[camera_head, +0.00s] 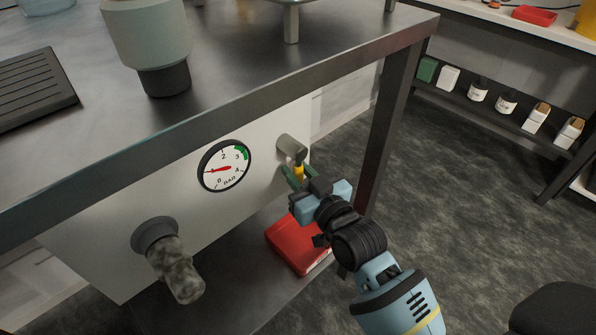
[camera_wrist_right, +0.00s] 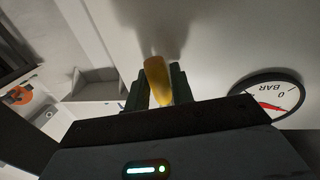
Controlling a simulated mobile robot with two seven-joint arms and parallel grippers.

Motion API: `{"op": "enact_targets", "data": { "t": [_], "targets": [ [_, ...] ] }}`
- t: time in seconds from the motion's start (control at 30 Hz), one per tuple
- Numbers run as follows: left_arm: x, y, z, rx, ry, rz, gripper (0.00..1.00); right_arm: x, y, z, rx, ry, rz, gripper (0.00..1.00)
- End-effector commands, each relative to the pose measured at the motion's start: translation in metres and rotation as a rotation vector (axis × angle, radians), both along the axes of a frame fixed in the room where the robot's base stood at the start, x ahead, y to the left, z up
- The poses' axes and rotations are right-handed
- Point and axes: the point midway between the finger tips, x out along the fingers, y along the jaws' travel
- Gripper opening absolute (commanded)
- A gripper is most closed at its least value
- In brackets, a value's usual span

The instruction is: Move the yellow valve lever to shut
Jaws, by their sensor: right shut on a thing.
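The yellow valve lever (camera_head: 298,172) sits below a grey cylindrical valve body (camera_head: 291,146) on the right end of the pale panel, under the bench top. My right gripper (camera_head: 298,178) is shut on the lever. In the right wrist view the lever (camera_wrist_right: 157,80) stands between the two dark green fingers (camera_wrist_right: 158,92) of my right gripper. In the head view the gripper hides part of the lever, and I cannot tell its exact angle. My left gripper is not in view.
A pressure gauge (camera_head: 224,166) is on the panel left of the valve. A grey-brown pipe stub (camera_head: 175,268) juts out at lower left. A red box (camera_head: 290,243) lies on the lower shelf beneath my gripper. The bench leg (camera_head: 383,130) stands close to the right.

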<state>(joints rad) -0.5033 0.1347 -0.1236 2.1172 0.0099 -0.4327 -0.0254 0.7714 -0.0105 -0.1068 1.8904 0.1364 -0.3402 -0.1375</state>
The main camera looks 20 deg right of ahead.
Motion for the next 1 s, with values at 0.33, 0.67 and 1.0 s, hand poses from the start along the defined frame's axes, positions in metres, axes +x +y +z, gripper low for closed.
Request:
{"op": "enact_targets", "data": {
  "t": [0.33,0.67,1.0],
  "targets": [
    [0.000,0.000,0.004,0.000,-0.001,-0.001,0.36,-0.001,0.001,0.001,0.014,0.005,0.000,0.00],
    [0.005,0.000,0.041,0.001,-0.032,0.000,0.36,-0.004,0.010,0.007,0.170,0.061,-0.001,0.00],
    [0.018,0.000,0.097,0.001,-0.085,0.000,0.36,-0.009,0.026,0.014,0.463,0.168,-0.001,0.00]
  ]
}}
